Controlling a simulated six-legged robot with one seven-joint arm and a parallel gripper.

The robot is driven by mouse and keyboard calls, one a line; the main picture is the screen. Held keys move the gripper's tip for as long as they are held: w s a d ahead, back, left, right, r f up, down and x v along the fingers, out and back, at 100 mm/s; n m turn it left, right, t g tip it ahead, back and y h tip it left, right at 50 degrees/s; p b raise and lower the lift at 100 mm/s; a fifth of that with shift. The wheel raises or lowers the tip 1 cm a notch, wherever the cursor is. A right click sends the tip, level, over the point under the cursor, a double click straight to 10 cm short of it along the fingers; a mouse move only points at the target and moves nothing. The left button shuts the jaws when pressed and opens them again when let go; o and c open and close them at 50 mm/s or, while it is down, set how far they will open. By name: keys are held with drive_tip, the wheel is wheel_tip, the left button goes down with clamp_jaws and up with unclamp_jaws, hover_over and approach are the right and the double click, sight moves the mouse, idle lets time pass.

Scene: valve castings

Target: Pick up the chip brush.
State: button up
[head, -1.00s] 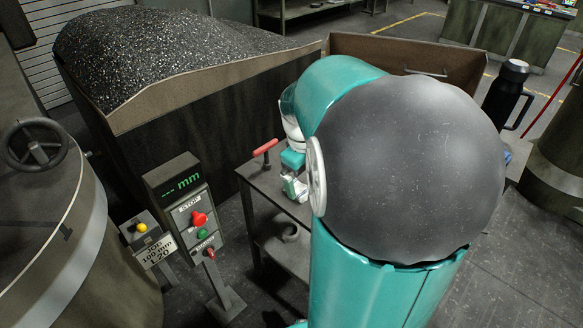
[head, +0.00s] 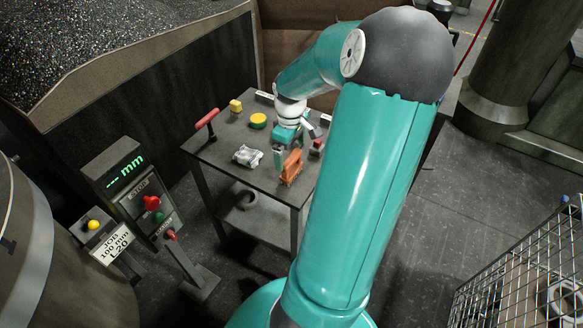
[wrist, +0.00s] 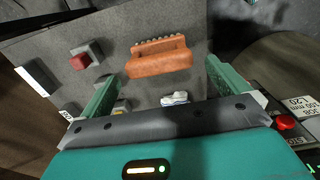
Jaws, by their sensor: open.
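The chip brush (head: 292,167), an orange-brown block with a row of bristle tufts, lies near the front edge of the grey table (head: 224,150). In the wrist view the brush (wrist: 158,63) lies ahead of my gripper, across the space between the fingertips, with its tufts on the far side. My gripper (head: 291,151) is open and empty, pointing down over the table by the brush. In the wrist view its two green fingers (wrist: 163,68) are spread wide. I cannot tell the height left between the fingertips and the brush.
On the table are a crumpled silver rag (head: 248,156), a yellow-green disc (head: 257,121), a yellow block (head: 235,106), a red-topped grey block (head: 317,148) and a red handle (head: 207,118) at the left edge. A control post (head: 140,190) stands left of the table.

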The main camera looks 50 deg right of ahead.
sight(291, 166)
drive_tip(key=shift+s+d+f, duration=0.1)
drive_tip(key=shift+s+f, duration=0.05)
drive_tip(key=shift+f, duration=3.45)
drive_tip(key=c, duration=0.9)
